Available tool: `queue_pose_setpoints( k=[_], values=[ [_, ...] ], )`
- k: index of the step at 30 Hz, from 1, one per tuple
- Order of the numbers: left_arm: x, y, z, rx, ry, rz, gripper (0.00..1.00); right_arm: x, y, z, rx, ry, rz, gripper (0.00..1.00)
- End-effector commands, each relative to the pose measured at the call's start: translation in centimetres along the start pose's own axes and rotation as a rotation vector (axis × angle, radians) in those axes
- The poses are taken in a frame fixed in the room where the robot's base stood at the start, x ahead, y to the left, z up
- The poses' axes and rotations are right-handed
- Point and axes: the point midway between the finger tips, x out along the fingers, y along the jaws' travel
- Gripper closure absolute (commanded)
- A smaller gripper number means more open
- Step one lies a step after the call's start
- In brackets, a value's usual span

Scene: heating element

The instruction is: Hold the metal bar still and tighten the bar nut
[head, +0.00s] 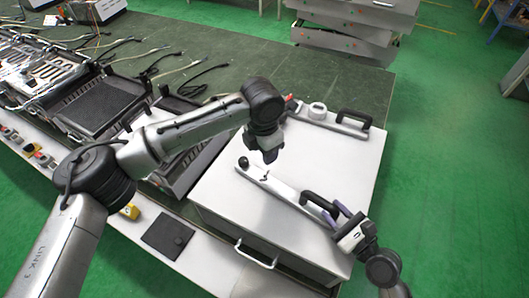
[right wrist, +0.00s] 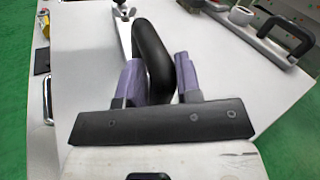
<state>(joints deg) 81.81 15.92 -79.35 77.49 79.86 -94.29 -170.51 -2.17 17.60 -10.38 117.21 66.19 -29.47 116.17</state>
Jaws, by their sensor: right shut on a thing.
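The metal bar (head: 285,190) lies on top of the white cabinet, with a black arched handle (head: 318,203) at its near right end and a dark round knob (head: 244,163) at its far left end. A small dark nut (head: 265,177) seems to stand on the bar; a wing-shaped nut (right wrist: 122,9) shows at the bar's far end in the right wrist view. My right gripper (head: 336,213) has its purple fingers on both sides of the black handle (right wrist: 153,58). My left gripper (head: 269,154) points down above the bar near the nut; its finger opening is hidden.
Dark trays (head: 100,104) and cables fill the green bench at left. The cabinet top between the bars is clear.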

Motion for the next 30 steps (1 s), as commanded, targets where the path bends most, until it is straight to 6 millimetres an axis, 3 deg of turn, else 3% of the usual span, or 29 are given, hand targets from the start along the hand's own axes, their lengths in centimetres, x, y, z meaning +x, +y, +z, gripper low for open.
queue_pose_setpoints(
  k=[10,11,19,30],
  values=[
    [0.04,-0.02,0.01,0.001,0.0,0.0,0.55,-0.05,0.16,-0.49,0.0,0.01,0.004,1.0],
    [0.04,-0.02,0.01,0.001,0.0,0.0,0.55,-0.05,0.16,-0.48,0.0,0.01,0.004,0.65],
    [0.03,-0.02,0.01,0.001,0.0,0.0,0.55,-0.02,0.07,-0.22,0.0,0.004,0.001,0.39],
    [0.01,-0.01,0.0,0.001,0.0,0.0,0.55,-0.83,0.01,-0.15,-0.001,0.003,0.0,0.38]
  ],
)
